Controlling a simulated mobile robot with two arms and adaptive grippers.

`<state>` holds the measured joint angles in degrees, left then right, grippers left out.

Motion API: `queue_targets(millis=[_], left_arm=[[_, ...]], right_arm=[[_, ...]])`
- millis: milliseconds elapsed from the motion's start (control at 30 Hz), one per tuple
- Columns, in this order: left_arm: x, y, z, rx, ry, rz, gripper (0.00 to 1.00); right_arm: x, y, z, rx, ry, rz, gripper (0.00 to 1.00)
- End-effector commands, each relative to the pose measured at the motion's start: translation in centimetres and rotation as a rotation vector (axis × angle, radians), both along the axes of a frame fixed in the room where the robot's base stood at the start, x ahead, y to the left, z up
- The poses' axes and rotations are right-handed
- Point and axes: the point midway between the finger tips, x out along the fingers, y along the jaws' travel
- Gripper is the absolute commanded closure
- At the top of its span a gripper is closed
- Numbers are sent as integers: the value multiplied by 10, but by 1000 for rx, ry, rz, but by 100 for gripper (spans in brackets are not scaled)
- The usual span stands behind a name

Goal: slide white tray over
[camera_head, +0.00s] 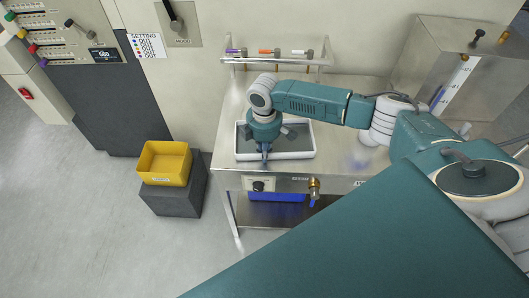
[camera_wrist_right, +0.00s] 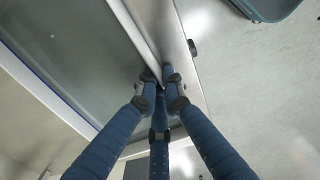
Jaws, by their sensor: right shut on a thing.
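The white tray (camera_head: 301,151), with a grey inner floor, lies on the steel table near its left end. My right gripper (camera_head: 265,152) reaches down at the tray's front left part. Its blue fingers are shut on the tray's rim. In the right wrist view the fingers (camera_wrist_right: 160,85) close around the tray's white edge (camera_wrist_right: 138,32), and the tray's grey floor (camera_wrist_right: 85,45) shows to the left. My left gripper is not in view.
The steel table (camera_head: 228,133) has a knob panel and a brass valve (camera_head: 314,187) in front. A yellow bin (camera_head: 164,163) stands on a dark block at left.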

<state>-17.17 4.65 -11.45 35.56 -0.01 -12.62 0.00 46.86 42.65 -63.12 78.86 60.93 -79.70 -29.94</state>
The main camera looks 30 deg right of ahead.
Motion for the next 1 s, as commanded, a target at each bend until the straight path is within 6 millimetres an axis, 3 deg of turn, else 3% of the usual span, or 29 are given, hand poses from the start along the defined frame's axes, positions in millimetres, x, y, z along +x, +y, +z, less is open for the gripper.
queue_targets(millis=[67,100,200,567,667,1000], left_arm=[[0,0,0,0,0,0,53],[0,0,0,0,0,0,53],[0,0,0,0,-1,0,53],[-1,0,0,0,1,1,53],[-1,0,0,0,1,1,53],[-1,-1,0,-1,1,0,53]], right_arm=[[1,0,1,1,-3,0,100],[1,0,1,1,-3,0,87],[1,0,1,1,-3,0,71],[1,0,5,1,-3,0,71],[1,0,18,1,-3,1,71],[1,0,89,2,-5,1,71]])
